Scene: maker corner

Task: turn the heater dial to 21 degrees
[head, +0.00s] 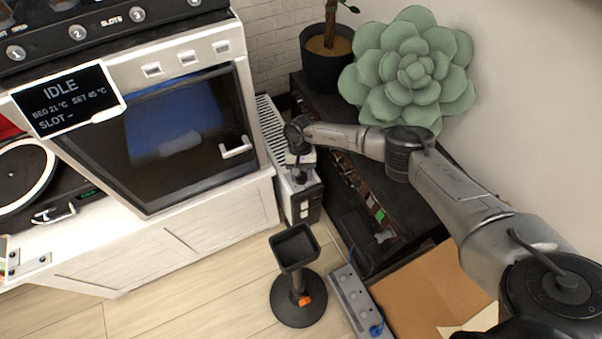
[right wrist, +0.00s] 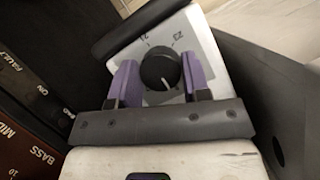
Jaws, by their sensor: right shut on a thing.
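The heater (head: 270,132) is a slim white finned unit standing between the white cabinet and the black shelf. In the right wrist view its white end panel (right wrist: 205,50) carries a round black dial (right wrist: 158,66). My right gripper (head: 301,172) is at the heater's near end. Its two purple fingers (right wrist: 159,75) stand on either side of the dial and are shut on it. The dial is hidden in the head view. My left gripper is out of view.
A machine with an IDLE display (head: 68,98) stands left of the heater. A black shelf (head: 330,115) with a potted plant (head: 325,65) and a succulent (head: 412,75) is on the right. A black stand (head: 297,300) and a power strip (head: 352,300) are on the floor in front.

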